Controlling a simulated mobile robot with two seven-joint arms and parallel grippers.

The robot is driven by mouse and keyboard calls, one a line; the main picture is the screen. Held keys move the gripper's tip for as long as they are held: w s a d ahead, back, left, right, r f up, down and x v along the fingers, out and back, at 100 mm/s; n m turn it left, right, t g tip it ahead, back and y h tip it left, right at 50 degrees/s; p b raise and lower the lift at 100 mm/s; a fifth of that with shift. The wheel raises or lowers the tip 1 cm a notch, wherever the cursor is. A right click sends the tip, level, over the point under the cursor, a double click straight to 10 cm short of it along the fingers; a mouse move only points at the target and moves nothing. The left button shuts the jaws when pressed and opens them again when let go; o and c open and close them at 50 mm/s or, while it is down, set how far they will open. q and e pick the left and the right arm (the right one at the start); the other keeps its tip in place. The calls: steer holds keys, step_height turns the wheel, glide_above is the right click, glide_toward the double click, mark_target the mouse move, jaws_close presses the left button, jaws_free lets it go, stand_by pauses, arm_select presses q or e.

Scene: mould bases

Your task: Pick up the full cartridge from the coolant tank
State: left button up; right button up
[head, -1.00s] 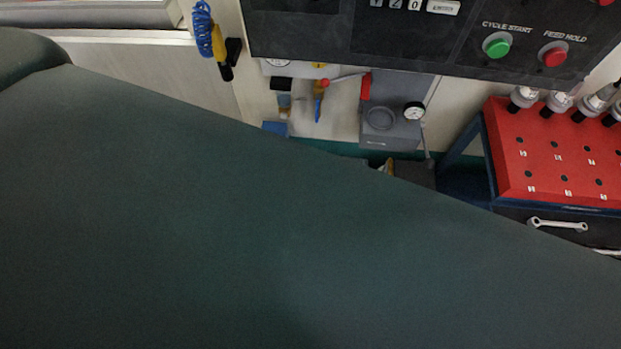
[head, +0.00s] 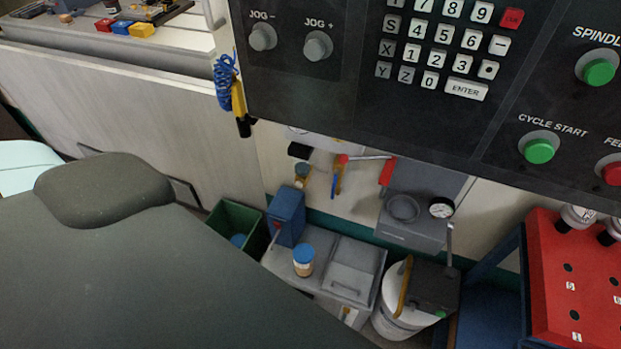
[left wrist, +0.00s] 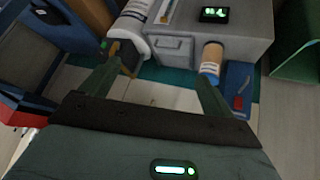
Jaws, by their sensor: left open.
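The cartridge (head: 303,262), a small cylinder with a blue top and an orange and white body, stands upright on the grey coolant tank (head: 341,316) in the head view. How full it is cannot be told. In the left wrist view the cartridge (left wrist: 212,60) shows in front of the tank (left wrist: 178,46), close to the right-hand finger; whether they touch is unclear. My left gripper (left wrist: 158,72) is open with nothing between its fingers. It is not seen in the head view, where my own arm covers the lower left. My right gripper is not in view.
A blue box (head: 286,216) and a green bin (head: 228,222) stand left of the cartridge. A white bucket (head: 392,318) with a dark unit (head: 434,287) is at the tank's right. The control panel (head: 350,60) overhangs above; a red tool rack (head: 585,285) stands right.

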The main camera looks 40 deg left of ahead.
arm_select(q)
steer(key=w+a+f+g+b, duration=0.1)
steer(key=w+a+f+b, duration=0.2)
steer(key=w+f+b, duration=0.35)
steer(key=n+y+b, duration=0.2)
steer(key=y+b, duration=0.1)
glide_toward(303, 253)
steer(key=f, duration=0.3)
steer(key=w+f, duration=0.1)
steer(key=shift+d+f, duration=0.25)
steer(key=shift+d, duration=0.1)
steer(key=shift+w+a+r, duration=0.15)
steer(key=shift+w+a, duration=0.2)
steer(key=shift+w, duration=0.1)
steer(key=shift+b+x, duration=0.55)
steer(key=shift+x, duration=0.75)
steer(key=shift+b+x, duration=0.9)
steer(key=shift+x, duration=1.4)
steer(key=shift+w+f, duration=0.2)
steer(key=shift+w, duration=0.05)
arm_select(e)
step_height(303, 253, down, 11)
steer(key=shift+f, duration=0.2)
arm_select(q)
steer(key=shift+r, duration=0.1)
steer(key=c, duration=1.4)
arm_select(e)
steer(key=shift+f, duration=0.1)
